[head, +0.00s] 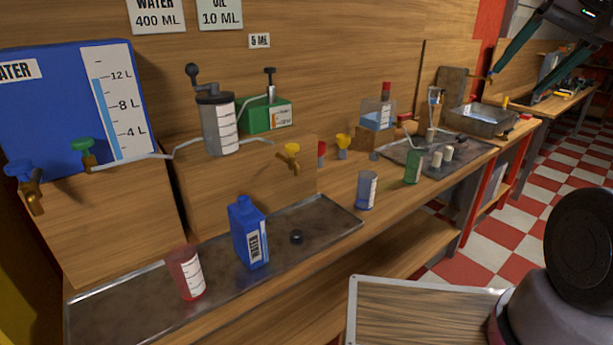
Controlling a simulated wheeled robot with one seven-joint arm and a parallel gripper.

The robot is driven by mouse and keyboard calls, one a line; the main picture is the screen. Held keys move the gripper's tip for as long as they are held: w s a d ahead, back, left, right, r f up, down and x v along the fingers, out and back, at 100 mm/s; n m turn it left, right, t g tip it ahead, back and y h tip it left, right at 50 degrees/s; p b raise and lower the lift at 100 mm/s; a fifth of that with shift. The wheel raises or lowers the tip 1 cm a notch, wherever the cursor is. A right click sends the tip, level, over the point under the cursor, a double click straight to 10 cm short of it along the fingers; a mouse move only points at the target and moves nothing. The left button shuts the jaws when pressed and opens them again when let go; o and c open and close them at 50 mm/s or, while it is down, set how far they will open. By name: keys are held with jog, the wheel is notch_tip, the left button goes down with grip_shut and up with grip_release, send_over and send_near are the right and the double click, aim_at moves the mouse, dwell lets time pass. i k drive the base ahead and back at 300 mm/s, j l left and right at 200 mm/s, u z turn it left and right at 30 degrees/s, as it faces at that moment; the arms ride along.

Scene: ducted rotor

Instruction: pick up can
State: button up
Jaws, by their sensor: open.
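A blue can (248,237) with a white label and a small cap stands upright on the metal tray (335,214) at the left of the workbench. A small black round piece (296,237) lies on the tray to its right. My gripper (517,82) is at the top right, with two dark green fingers spread apart and nothing seen between them. It is far from the blue can. Its body is partly cut off by the picture's edge.
A red cup (185,273) stands left of the can, and a blue cup (367,190) to its right. A blue water tank (75,110) with taps and a grey cylinder (219,125) stand behind. A green cup (413,167) stands farther right. Red and white floor lies beyond the bench.

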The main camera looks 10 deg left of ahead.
aim_at(247, 223)
jog(key=u, duration=1.4)
